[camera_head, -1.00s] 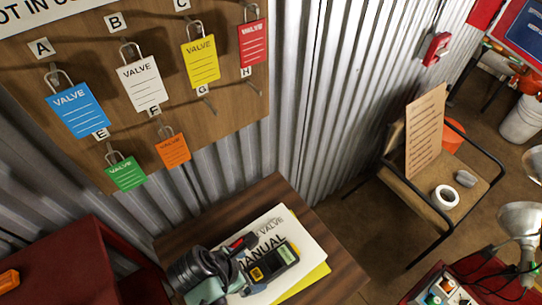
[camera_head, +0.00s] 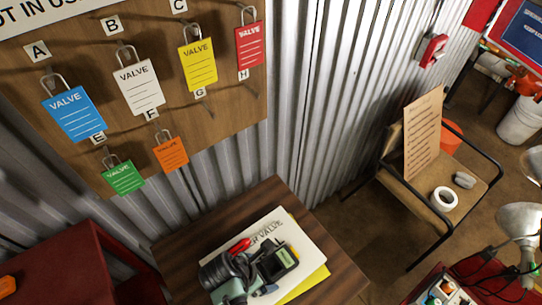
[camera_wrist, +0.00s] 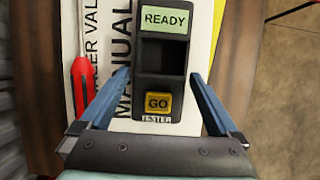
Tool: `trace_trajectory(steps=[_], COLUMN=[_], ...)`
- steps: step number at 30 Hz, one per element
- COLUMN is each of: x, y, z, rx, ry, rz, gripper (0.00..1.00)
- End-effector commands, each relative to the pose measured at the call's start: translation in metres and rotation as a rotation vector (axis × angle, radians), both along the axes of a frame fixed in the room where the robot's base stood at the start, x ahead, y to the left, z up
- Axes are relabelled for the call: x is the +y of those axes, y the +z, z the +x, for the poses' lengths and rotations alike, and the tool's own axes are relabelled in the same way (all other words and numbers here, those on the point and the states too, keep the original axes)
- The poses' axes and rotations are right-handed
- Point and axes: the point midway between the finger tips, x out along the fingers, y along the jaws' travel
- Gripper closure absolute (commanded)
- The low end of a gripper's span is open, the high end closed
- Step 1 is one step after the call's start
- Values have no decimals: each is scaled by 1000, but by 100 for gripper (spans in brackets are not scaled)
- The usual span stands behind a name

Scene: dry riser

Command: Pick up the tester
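The tester is a dark handheld box with a green "READY" screen and a yellow "GO" button, seen large in the wrist view (camera_wrist: 161,55). In the head view the tester (camera_head: 283,258) lies on a white manual, its lower part hidden by my gripper (camera_head: 258,269). In the wrist view my gripper (camera_wrist: 160,80) is open, with one blue finger on each side of the tester's lower half. Gaps show between the fingers and its sides, so it is not gripped. I cannot tell how far the fingertips are above the manual.
The manual (camera_head: 259,229) and a yellow sheet (camera_head: 318,276) lie on a small wooden table (camera_head: 197,237). A red-handled tool (camera_wrist: 82,90) lies close by the left finger. A board of coloured tags (camera_head: 232,107) hangs behind. A chair (camera_head: 423,199) stands to the right.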

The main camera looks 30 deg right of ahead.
Motion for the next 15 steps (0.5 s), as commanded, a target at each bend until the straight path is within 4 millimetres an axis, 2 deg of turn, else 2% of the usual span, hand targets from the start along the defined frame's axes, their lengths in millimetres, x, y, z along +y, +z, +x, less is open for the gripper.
trace_trajectory(steps=[1, 12, 14, 15], x=[0, 0, 0, 0], y=[0, 0, 0, 1], z=[0, 0, 0, 0], rx=[0, 0, 0, -1], ry=[0, 0, 0, 0], rz=[0, 0, 0, -1], gripper=[14, 81, 92, 93])
